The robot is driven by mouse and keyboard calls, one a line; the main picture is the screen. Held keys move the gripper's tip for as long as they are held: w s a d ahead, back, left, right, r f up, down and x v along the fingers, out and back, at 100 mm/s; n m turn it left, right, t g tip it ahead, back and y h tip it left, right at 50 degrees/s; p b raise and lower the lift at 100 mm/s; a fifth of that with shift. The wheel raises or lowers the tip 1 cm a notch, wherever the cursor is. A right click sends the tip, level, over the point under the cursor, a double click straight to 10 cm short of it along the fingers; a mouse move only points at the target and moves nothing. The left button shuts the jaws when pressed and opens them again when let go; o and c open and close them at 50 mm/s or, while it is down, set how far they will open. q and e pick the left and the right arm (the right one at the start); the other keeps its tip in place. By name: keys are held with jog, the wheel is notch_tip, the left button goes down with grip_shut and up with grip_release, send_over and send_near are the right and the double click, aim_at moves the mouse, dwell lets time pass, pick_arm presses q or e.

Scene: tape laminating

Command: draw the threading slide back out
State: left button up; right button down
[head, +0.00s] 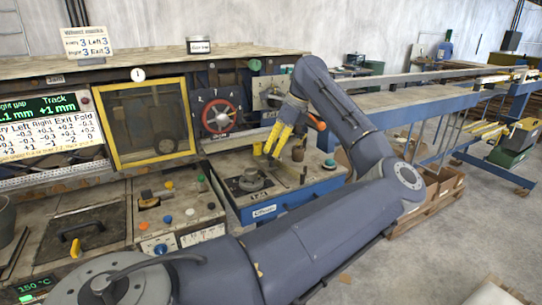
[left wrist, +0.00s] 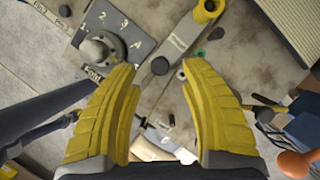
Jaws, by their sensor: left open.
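My left gripper (head: 271,153) is open and empty above the blue-sided machine table (head: 292,198). Its two yellow fingers also show in the left wrist view (left wrist: 158,70), spread well apart. Beyond the fingertips in that view lies a grey labelled bar (left wrist: 170,47), with a yellow ring-shaped knob (left wrist: 208,10) at its upper end and a round dark-centred end near the fingers. This looks like the threading slide, but its label is too small to read surely. The fingers do not touch it. My right gripper is not in view.
A dial plate with a round knob (left wrist: 98,50) sits left of the bar; it also shows in the head view (head: 250,181). A red handwheel (head: 219,116) and a yellow-framed window (head: 146,122) stand to the left. An orange ball (left wrist: 295,164) is at the wrist view's lower right.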

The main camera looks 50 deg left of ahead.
aim_at(271, 154)
pick_arm(q)
jog(key=shift+x, duration=2.05)
grip_shut()
